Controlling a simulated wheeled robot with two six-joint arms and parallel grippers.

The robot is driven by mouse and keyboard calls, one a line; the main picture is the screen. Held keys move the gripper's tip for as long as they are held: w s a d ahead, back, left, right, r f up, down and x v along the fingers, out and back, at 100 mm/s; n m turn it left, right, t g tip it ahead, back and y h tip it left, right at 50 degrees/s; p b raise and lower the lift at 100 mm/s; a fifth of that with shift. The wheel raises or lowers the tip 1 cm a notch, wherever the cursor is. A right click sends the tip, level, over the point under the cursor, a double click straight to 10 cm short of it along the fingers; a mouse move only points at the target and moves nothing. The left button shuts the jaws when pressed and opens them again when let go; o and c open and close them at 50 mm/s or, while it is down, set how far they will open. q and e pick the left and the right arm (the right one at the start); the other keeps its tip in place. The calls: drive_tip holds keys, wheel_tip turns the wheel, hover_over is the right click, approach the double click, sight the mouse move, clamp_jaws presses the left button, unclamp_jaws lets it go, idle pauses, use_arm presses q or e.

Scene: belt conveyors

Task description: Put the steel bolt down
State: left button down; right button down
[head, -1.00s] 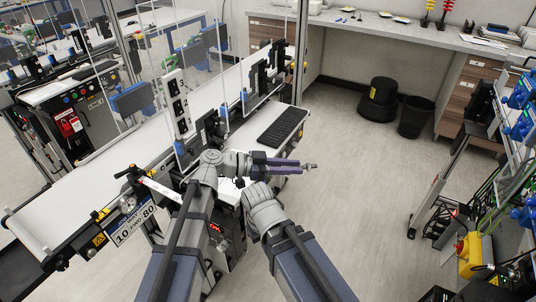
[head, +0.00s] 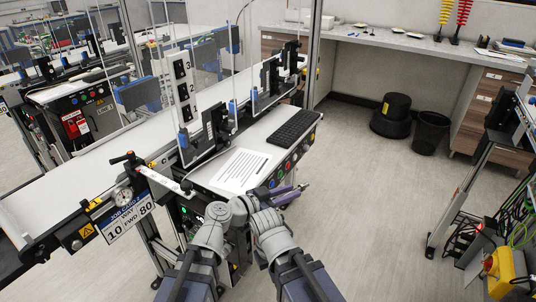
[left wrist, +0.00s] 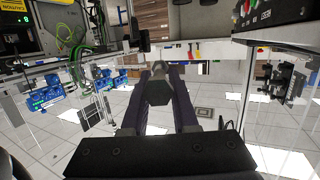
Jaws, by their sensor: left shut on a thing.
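The steel bolt (left wrist: 157,93) shows in the left wrist view, its dark hex head towards the camera and its shank pointing away. My left gripper (left wrist: 157,84) is shut on it, with one purple finger on each side. In the head view my left gripper (head: 298,189) points to the upper right beside the control panel's front edge; the bolt is too small there to make out clearly. My right arm comes up in the lower middle of the head view, but its gripper's fingers do not show.
A white sheet (head: 241,170) and a black keyboard (head: 294,127) lie on the console beside the conveyor belt (head: 95,172). A lever with a gauge (head: 123,197) stands at the left. A stool (head: 391,116) and a bin (head: 431,133) stand on open floor.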

sight(239, 180)
use_arm(q)
drive_tip(key=w+a, duration=0.2)
drive_tip(key=a, duration=0.1)
drive_tip(key=w+a, duration=0.3)
drive_tip(key=a, duration=0.1)
drive_tip(key=w+a, duration=0.3)
drive_tip(key=shift+a, duration=0.35)
drive_tip(key=w+a, duration=0.2)
drive_tip(key=a, duration=0.1)
drive_tip(key=shift+w, duration=0.25)
drive_tip(key=shift+w+a+f+b, duration=0.1)
drive_tip(key=shift+a+f+b, duration=0.15)
drive_tip(key=shift+f+b, duration=0.35)
drive_tip(key=shift+d+f, duration=0.1)
drive_tip(key=shift+f, duration=0.05)
drive_tip(key=shift+f+b, duration=0.25)
drive_tip(key=shift+b, duration=0.15)
drive_tip(key=c, duration=0.7)
unclamp_jaws()
drive_tip(key=shift+r, duration=0.1)
